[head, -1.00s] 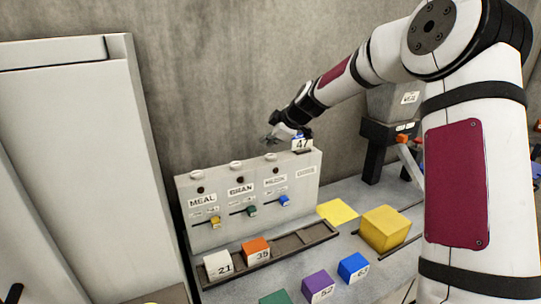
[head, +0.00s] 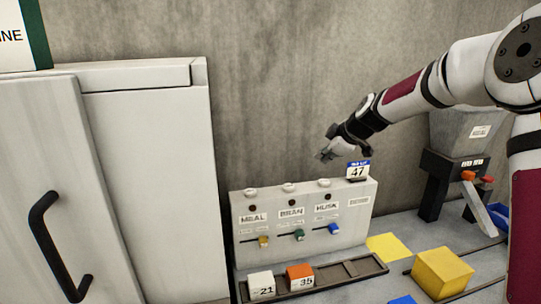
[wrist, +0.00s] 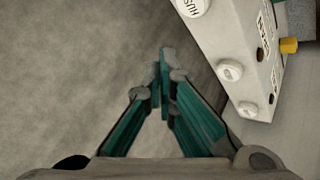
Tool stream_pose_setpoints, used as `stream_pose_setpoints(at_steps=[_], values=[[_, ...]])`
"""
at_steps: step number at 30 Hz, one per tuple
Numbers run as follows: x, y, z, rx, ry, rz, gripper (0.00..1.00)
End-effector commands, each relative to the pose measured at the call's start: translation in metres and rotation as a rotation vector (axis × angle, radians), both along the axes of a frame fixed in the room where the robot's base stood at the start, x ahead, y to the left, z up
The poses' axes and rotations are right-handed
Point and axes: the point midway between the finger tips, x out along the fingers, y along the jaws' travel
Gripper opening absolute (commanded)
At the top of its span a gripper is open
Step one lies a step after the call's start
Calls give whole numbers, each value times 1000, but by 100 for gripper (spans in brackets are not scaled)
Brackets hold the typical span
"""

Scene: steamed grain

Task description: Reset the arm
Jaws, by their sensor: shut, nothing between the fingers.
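My gripper (head: 327,154) is above the grey panel (head: 352,209) labelled MEAL, BRAN and HUSK, near the HUSK end and apart from its top. In the wrist view my gripper (wrist: 165,68) has its teal fingers together at the tips with nothing between them. The panel (wrist: 236,38) shows at the right of that view, with white round caps on its top. My arm (head: 430,85) reaches in from the right.
A white block (head: 261,285) marked 21 and an orange block (head: 299,277) marked 35 sit in a tray (head: 362,268). A yellow block (head: 440,270), a yellow pad (head: 389,247), a hopper (head: 467,130) and a grey cabinet (head: 150,180) with a black handle (head: 55,245) surround it. A 47 tag (head: 358,170) stands on the panel.

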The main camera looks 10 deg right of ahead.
Motion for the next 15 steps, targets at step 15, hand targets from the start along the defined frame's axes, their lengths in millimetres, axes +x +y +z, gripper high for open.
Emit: stream_pose_setpoints(at_steps=[15], values=[[-189,68,67,51,219,-310,0]])
